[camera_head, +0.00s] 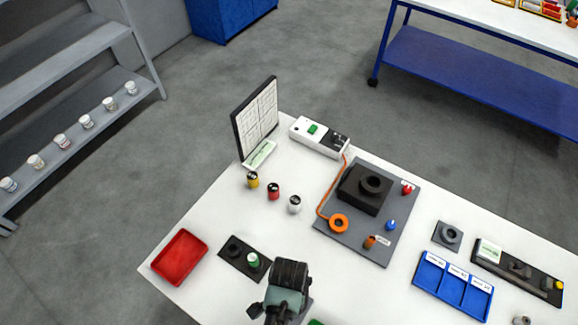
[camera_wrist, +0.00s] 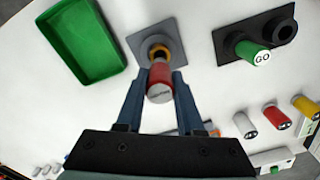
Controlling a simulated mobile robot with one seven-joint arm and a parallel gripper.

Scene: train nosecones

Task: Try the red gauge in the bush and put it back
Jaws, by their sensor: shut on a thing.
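My gripper (camera_wrist: 160,78) is shut on the red gauge (camera_wrist: 160,84), a short red cylinder with a pale labelled end facing the wrist camera. Just beyond its far end is the bush (camera_wrist: 158,50), a gold-brown ring on a square grey plate (camera_wrist: 174,24). The gauge lines up closely with the bush; I cannot tell whether its tip is inside. The black gauge holder (camera_wrist: 233,37) has one empty round socket and a green GO gauge (camera_wrist: 258,53) in the other. In the head view my gripper (camera_head: 283,300) hides the bush and red gauge; the holder (camera_head: 234,250) is to its left.
A green tray (camera_wrist: 66,45) lies beside the bush plate, and a red tray (camera_head: 179,256) at the table's left edge. Yellow, red and white small cylinders (camera_head: 274,190) stand behind the holder. A grey board (camera_head: 345,240) with a black block is to the right, with blue bins (camera_head: 453,287) beyond.

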